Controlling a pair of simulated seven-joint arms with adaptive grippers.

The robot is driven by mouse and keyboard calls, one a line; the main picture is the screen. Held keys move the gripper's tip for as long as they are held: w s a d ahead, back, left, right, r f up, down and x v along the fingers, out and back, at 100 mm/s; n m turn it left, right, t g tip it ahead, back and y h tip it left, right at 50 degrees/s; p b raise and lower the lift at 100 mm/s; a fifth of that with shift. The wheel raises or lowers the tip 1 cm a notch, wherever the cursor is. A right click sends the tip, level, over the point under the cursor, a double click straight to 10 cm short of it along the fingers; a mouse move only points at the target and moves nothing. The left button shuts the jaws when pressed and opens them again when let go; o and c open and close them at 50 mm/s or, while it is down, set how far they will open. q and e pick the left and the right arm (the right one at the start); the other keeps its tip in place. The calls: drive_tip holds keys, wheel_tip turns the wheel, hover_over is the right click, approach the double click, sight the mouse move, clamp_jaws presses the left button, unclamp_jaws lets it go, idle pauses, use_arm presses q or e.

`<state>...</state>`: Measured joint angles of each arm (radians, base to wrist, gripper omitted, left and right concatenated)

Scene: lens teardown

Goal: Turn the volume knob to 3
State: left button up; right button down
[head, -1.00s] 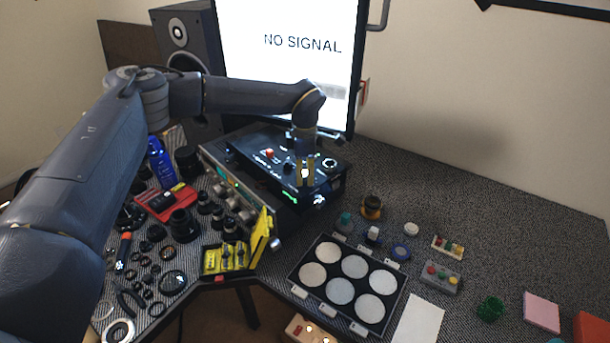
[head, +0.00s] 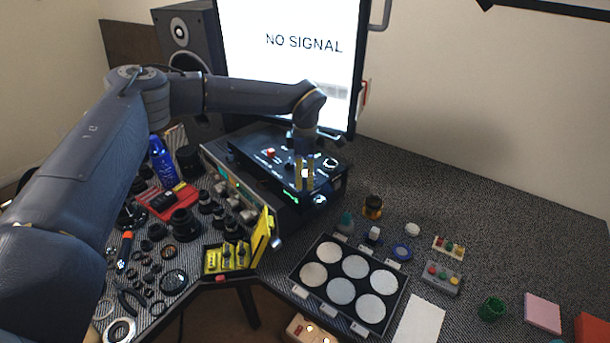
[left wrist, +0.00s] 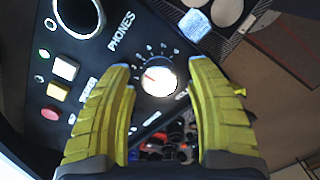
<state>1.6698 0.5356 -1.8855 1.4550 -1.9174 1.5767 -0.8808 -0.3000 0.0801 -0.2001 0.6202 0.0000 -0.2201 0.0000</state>
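The volume knob (left wrist: 158,82) is a bright round dial on the black front panel in the left wrist view. A small red mark on it points toward the upper left of that picture. Small digits ring it, but I cannot tell exactly which one the mark meets. My left gripper (left wrist: 160,70) is open, with one yellow finger on each side of the knob and gaps showing between. In the head view my left gripper (head: 305,176) reaches down over the black unit (head: 270,160), with the bright knob between its fingers. My right gripper is not in view.
On the panel near the knob are a PHONES label, a large round socket (left wrist: 78,14) and white, yellow and red buttons (left wrist: 58,92). A monitor (head: 290,60) stands behind the unit. Lens parts crowd the left; a tray of discs (head: 345,285) lies in front.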

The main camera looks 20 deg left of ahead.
sight(305, 173)
use_arm(q)
wheel_tip(305, 173, up, 12)
idle(0.8)
